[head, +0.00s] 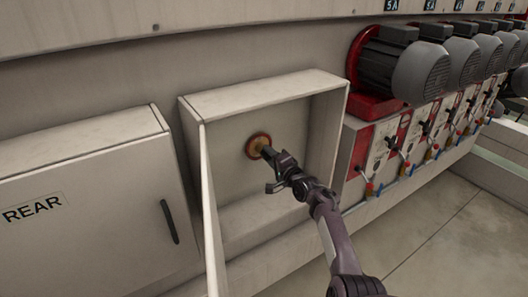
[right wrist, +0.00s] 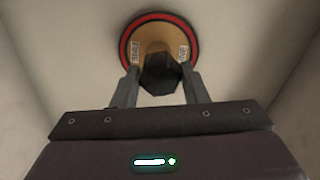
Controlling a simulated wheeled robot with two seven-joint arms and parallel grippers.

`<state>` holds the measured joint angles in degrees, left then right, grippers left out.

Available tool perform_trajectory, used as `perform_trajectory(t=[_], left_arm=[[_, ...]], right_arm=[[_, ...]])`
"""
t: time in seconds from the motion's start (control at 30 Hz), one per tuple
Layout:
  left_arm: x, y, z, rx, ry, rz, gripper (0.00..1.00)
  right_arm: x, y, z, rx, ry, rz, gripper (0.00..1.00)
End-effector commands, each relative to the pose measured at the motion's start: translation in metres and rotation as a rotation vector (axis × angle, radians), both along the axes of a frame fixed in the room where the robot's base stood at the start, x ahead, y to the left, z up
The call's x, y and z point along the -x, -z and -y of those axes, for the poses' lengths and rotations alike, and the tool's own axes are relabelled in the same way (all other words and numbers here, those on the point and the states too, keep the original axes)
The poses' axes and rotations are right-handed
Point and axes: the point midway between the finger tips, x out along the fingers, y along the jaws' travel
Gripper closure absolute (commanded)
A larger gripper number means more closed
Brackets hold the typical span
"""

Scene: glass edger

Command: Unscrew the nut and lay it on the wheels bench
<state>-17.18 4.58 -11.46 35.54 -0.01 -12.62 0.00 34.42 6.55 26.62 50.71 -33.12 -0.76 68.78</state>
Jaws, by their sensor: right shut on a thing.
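The nut (right wrist: 160,73) is a dark, faceted piece at the centre of a tan wheel with a red rim (right wrist: 131,42). The wheel (head: 251,147) is mounted on the back wall inside an open box on the machine. My right gripper (right wrist: 160,80) is shut on the nut, one finger on each side, in front of the wheel. In the head view my right gripper (head: 268,154) reaches into the box and hides most of the nut. I cannot tell whether the nut is still threaded. My left gripper is not in view. No wheels bench can be made out.
The open box (head: 268,92) has side walls close around my arm, and its door (head: 209,210) stands open at the left. A closed REAR cabinet (head: 95,200) is further left. Grey motors (head: 418,70) and several valve levers line the right. Floor (head: 440,235) at lower right is clear.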

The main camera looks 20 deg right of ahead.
Motion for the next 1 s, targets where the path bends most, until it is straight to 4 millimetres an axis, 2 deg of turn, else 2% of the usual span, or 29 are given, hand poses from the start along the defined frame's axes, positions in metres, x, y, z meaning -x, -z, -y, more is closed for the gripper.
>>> perform_trajectory(t=[0.13,0.5,1.0], left_arm=[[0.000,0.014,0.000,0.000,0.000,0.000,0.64],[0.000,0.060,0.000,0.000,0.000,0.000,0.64],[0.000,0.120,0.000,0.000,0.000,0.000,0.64]], right_arm=[[0.001,0.005,0.001,0.205,-0.001,0.028,0.88],[0.001,0.006,0.001,1.096,-0.001,0.156,0.88],[0.001,0.004,0.001,2.091,0.002,0.294,0.88]])
